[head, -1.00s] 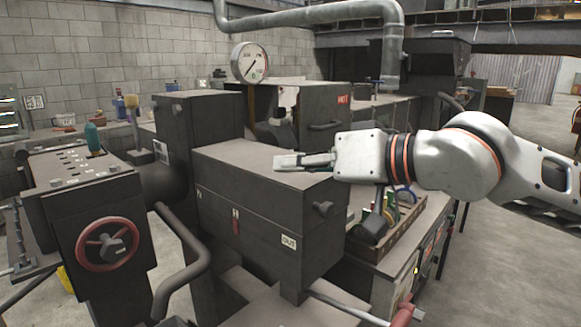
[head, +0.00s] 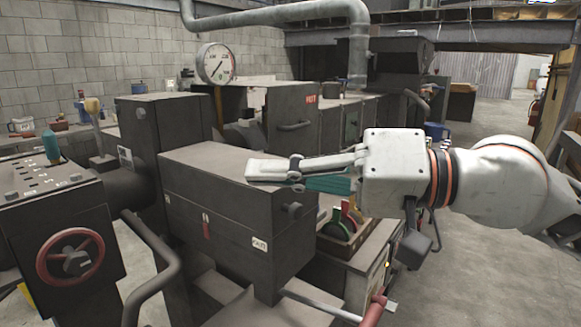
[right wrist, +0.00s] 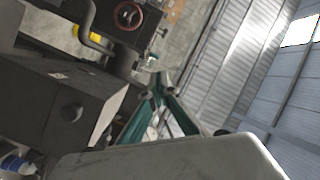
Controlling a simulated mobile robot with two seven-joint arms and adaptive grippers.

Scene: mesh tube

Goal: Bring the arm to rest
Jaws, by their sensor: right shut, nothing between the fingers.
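My right gripper (head: 252,171) reaches in from the right of the head view, pointing left. Its fingers are shut with nothing between them. In the picture it overlaps the top right part of a dark metal box (head: 215,205); I cannot tell the gap, but no contact is evident. In the right wrist view the teal fingers of my right gripper (right wrist: 157,82) come together near the middle, with the dark box (right wrist: 50,100) to the left. My left gripper is not in view.
A red handwheel (head: 75,257) and a control panel stand at the left. A pressure gauge (head: 216,64) and grey pipe (head: 270,18) are behind. A tray of coloured objects (head: 342,222) sits below my right gripper. Open floor (head: 480,260) lies at the right.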

